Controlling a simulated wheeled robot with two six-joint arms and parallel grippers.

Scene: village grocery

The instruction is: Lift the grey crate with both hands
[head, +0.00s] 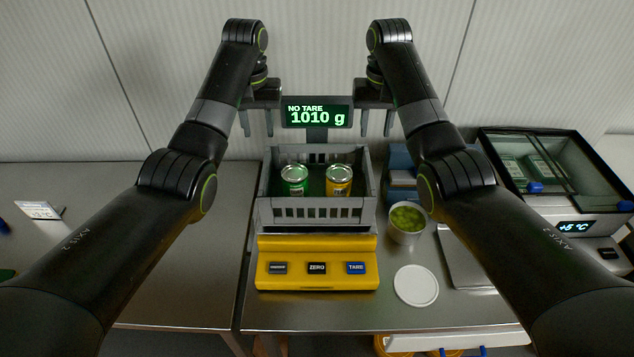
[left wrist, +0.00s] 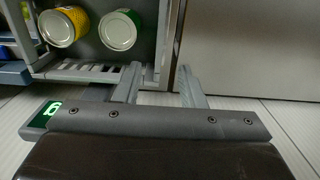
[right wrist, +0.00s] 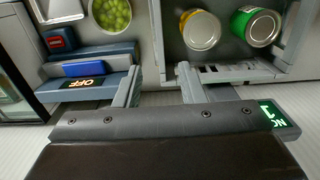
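The grey crate (head: 316,202) sits upright on the yellow scale (head: 316,250). Inside stand a green can (head: 294,180) and a yellow can (head: 339,180). My left gripper (head: 255,122) is open and empty, above and behind the crate's left side. In the left wrist view its fingers (left wrist: 160,82) lie either side of the line of the crate's side wall. My right gripper (head: 376,122) is open and empty, above and behind the right side. In the right wrist view its fingers (right wrist: 158,85) likewise straddle the line of that wall. Neither visibly touches the crate.
The scale display (head: 317,116) behind the crate reads 1010 g, NO TARE. A tub of green fruit (head: 407,219), a blue-grey device (head: 401,165) and a white lid (head: 416,286) lie close on the right. A cooled glass case (head: 545,165) stands further right. The left counter beside the crate is mostly clear.

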